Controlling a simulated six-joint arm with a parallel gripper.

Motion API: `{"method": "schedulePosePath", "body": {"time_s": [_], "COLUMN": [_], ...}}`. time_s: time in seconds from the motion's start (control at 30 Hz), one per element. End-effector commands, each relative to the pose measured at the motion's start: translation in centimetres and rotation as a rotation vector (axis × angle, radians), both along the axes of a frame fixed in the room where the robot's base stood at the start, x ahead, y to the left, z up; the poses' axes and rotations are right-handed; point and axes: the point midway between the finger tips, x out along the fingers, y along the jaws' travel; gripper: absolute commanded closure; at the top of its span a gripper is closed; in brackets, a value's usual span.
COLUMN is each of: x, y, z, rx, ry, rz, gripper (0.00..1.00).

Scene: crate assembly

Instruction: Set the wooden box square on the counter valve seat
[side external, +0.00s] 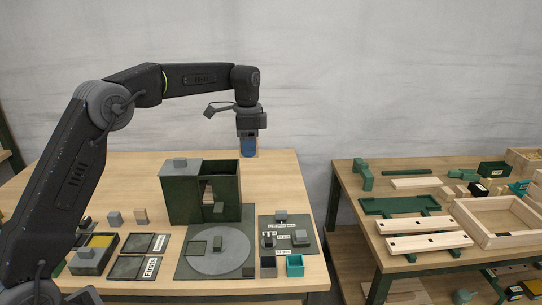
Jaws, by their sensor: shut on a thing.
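My gripper (248,133) points down above the back of the left table, behind and right of the dark green cabinet. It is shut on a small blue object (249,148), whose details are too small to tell. No wooden box is clearly seen in the gripper. I cannot tell which part is the counter valve seat; a dark labelled plate (304,239) with several small grey blocks lies at the front right.
The dark green cabinet (185,200) stands mid-table, its front partly open. Before it lies a grey round disc (219,262) on a square plate. A teal cup (295,266) and labelled dark trays (127,268) are near the front. The table's back right is clear.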

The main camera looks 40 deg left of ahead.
Motion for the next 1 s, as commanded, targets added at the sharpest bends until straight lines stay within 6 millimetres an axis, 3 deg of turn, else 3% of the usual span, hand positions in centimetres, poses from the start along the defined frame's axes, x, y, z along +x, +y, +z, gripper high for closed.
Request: {"method": "schedulePosePath", "body": {"time_s": [0.03, 0.13, 0.43, 0.7, 1.0], "x": [-0.1, -0.5, -1.8, -1.7, -1.7], "y": [2.4, 6.0, 12.3, 12.1, 12.0], "z": [0.0, 0.0, 0.0, -4.2, -6.1], "rx": [0.0, 0.0, 0.0, -0.001, -0.001], "ry": [0.0, 0.0, 0.0, 0.003, 0.002], "rz": [0.009, 0.008, 0.003, -0.001, -0.001], "gripper": [0.72, 0.72, 0.72, 0.72, 0.72]}}
